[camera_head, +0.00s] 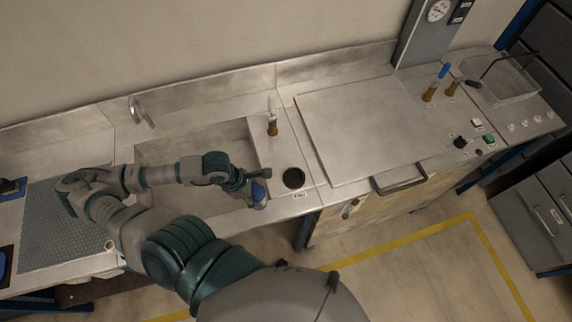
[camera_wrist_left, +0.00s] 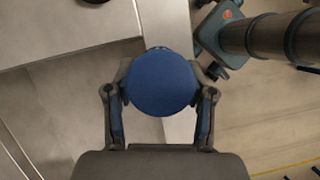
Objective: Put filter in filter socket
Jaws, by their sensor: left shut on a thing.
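The filter is a blue-capped cylinder (camera_head: 259,190), and its round blue end (camera_wrist_left: 161,82) fills the middle of the left wrist view. My left gripper (camera_head: 252,180) is shut on it, with one finger on each side in the wrist view. The gripper holds it near the front edge of the bench, by the right end of the sink. A dark round opening (camera_head: 293,178) in the bench top, which looks like the filter socket, lies a short way to the right of the filter. The filter is outside this opening. My right gripper is not in view.
A sink basin (camera_head: 190,150) lies under my left forearm. A brown-based tap (camera_head: 272,126) stands behind the opening. A large metal lid (camera_head: 360,128) with a front handle (camera_head: 398,180) is to the right. A perforated mat (camera_head: 60,235) lies at the left.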

